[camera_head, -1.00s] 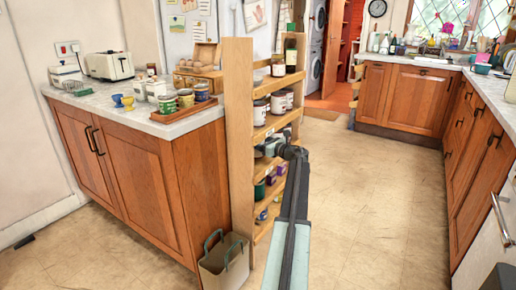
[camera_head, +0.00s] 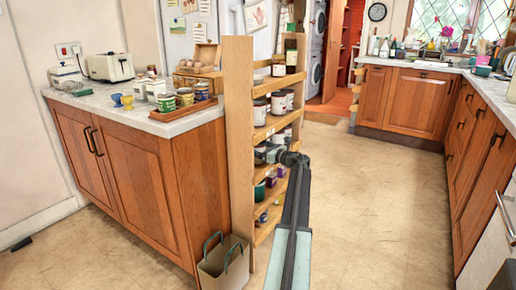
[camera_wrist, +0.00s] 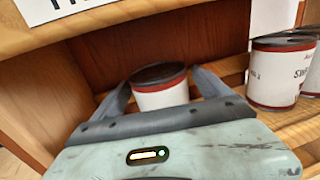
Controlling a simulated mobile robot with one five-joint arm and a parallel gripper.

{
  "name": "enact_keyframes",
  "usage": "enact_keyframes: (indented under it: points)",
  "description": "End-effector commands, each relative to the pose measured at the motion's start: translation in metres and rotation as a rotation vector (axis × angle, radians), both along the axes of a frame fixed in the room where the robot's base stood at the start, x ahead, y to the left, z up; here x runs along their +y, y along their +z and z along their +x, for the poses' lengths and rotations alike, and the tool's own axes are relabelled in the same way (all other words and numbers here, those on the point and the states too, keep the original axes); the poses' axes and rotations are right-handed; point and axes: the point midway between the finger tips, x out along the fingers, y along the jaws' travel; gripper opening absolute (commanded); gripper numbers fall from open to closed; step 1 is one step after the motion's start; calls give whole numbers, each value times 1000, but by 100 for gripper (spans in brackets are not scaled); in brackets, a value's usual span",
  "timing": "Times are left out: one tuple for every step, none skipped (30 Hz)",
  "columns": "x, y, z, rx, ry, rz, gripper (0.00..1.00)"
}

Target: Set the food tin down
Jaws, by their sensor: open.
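The food tin (camera_wrist: 161,95), white with a red band and a dark lid, is upright between the two fingers of my gripper (camera_wrist: 160,84) in the wrist view. The fingers are spread, one on each side of it. Its lower part is hidden behind my gripper, so its contact with the slatted shelf cannot be seen. In the head view my gripper (camera_head: 267,153) reaches into a middle level of the wooden shelf rack (camera_head: 239,130), where the tin is too small to make out surely.
Similar lettered tins (camera_wrist: 279,75) stand close by on the right of the same shelf. A shelf board with a label (camera_wrist: 100,20) lies just above. A wooden side wall (camera_wrist: 55,85) closes the left. Jars (camera_head: 279,103) fill the level above. A bag (camera_head: 224,264) stands at the rack's foot.

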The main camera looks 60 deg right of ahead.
Motion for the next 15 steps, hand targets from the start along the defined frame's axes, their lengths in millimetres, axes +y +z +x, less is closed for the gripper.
enact_keyframes:
  points:
    - [2, 0, -10, 0, -3, 0, 87]
    - [3, 0, -16, 0, -4, 0, 87]
    - [4, 0, -25, 0, -5, 0, 87]
    - [6, 0, -33, 0, -4, 0, 87]
    - [8, 0, -40, 0, -4, 0, 87]
    - [9, 0, -51, 0, -5, 0, 87]
    - [10, 0, -59, 0, -5, 0, 87]
    - [12, 0, -66, 0, -4, 0, 87]
    - [13, 0, -76, 0, -5, 0, 87]
    - [14, 0, -82, 0, -5, 0, 87]
    - [16, 0, -88, 0, -3, 0, 87]
    - [16, 0, -95, 0, -3, 0, 87]
    - [17, 0, -100, 0, -4, 0, 87]
    - [17, 0, -105, 0, -4, 0, 87]
    - [18, 0, -109, 0, -3, 0, 87]
